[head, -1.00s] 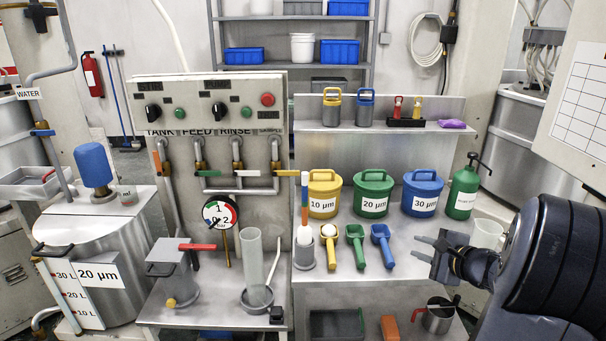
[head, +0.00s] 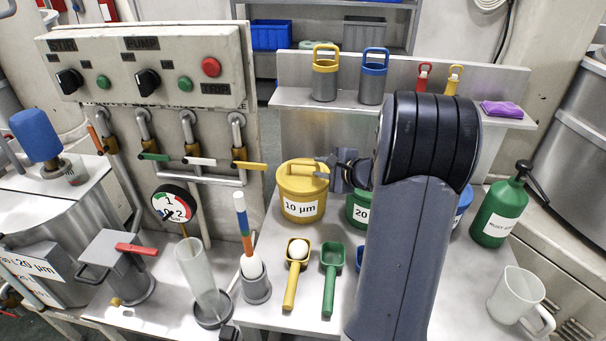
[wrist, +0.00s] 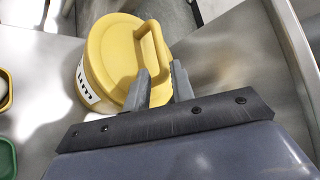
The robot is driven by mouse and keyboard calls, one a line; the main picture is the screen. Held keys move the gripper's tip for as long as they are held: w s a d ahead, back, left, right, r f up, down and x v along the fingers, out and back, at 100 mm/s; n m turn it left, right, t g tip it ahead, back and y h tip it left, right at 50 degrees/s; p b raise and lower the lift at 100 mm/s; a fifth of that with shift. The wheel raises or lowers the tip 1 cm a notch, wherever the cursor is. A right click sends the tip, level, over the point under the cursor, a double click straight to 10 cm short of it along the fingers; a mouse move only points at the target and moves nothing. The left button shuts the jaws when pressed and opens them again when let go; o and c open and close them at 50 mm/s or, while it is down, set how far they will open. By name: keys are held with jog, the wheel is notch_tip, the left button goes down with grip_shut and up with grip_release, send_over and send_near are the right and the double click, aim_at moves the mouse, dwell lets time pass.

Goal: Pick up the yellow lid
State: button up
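The yellow lid (head: 296,181) with its raised bar handle sits on the yellow 10 µm tub (head: 302,208). In the wrist view the yellow lid (wrist: 112,58) fills the upper middle, with its handle running toward my gripper (wrist: 160,70). The two grey fingers are apart, one on each side of the handle's near end. Whether they touch it, I cannot tell. In the head view my gripper (head: 322,168) is at the right side of the lid, at handle height. The gap between the fingers is hard to make out there.
A green 20 µm tub (head: 360,210) stands close on the right, partly hidden by my arm. Yellow (head: 291,288) and green (head: 326,290) scoops lie in front. The shelf (head: 290,98) behind holds yellow- and blue-handled canisters. A green bottle (head: 497,215) and clear jug (head: 515,296) stand at right.

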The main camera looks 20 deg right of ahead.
aim_at(314, 164)
jog(key=p+x, duration=0.1)
jog(key=x, duration=0.4)
jog(key=shift+w+d+r, duration=0.1)
jog(key=shift+r, duration=0.1)
jog(key=shift+c, duration=0.2)
grip_shut()
